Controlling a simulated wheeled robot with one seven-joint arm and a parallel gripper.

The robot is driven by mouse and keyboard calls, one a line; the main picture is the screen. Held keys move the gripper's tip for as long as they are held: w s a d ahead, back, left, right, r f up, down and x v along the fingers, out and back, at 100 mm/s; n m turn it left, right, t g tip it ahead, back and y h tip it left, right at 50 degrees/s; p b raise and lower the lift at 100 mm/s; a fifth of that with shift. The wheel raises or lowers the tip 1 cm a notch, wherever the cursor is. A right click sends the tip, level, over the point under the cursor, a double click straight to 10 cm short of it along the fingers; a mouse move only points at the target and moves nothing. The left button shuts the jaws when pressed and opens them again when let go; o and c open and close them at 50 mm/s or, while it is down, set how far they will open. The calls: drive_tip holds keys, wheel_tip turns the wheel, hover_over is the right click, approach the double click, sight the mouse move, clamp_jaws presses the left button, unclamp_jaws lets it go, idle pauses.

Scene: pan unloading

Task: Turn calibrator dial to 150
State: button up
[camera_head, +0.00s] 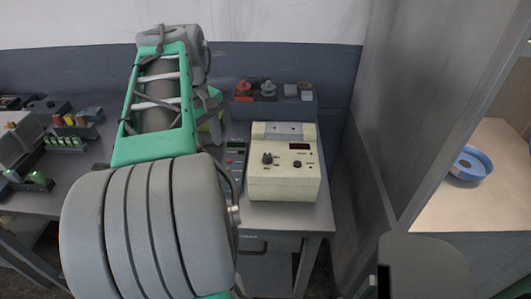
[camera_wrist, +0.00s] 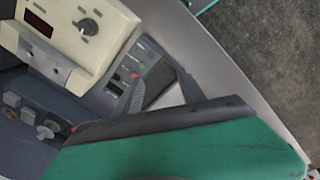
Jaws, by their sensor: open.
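A cream box-shaped instrument (camera_head: 284,180), likely the calibrator, stands on the workbench in the head view. Its sloped face carries a dark dial (camera_head: 267,158), a smaller knob (camera_head: 297,164) and a dark red display (camera_head: 300,147). The readings are too small to make out. In the wrist view the box is at the upper left, turned over in the picture, with a dial (camera_wrist: 88,27) and display (camera_wrist: 38,24). My gripper (camera_wrist: 180,88) is open, apart from the dial and to its lower right in the wrist view. In the head view my arm mostly hides it.
A dark handheld meter (camera_head: 235,160) with buttons lies just left of the cream box. A grey rack (camera_head: 273,109) with red and grey connectors stands behind. Other small devices (camera_head: 66,142) sit at left. A grey partition (camera_head: 400,110) rises at right.

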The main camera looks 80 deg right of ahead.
wheel_tip(320, 180, up, 2)
drive_tip(key=m+y, duration=0.1)
drive_tip(key=m, duration=0.1)
hover_over(267, 155)
drive_tip(key=shift+w+r, duration=0.1)
drive_tip(key=shift+w, duration=0.15)
drive_tip(key=f+b, duration=0.7)
drive_tip(key=shift+s+f+b, duration=0.25)
drive_tip(key=shift+f+b, duration=0.05)
drive_tip(key=shift+r, duration=0.1)
clamp_jaws()
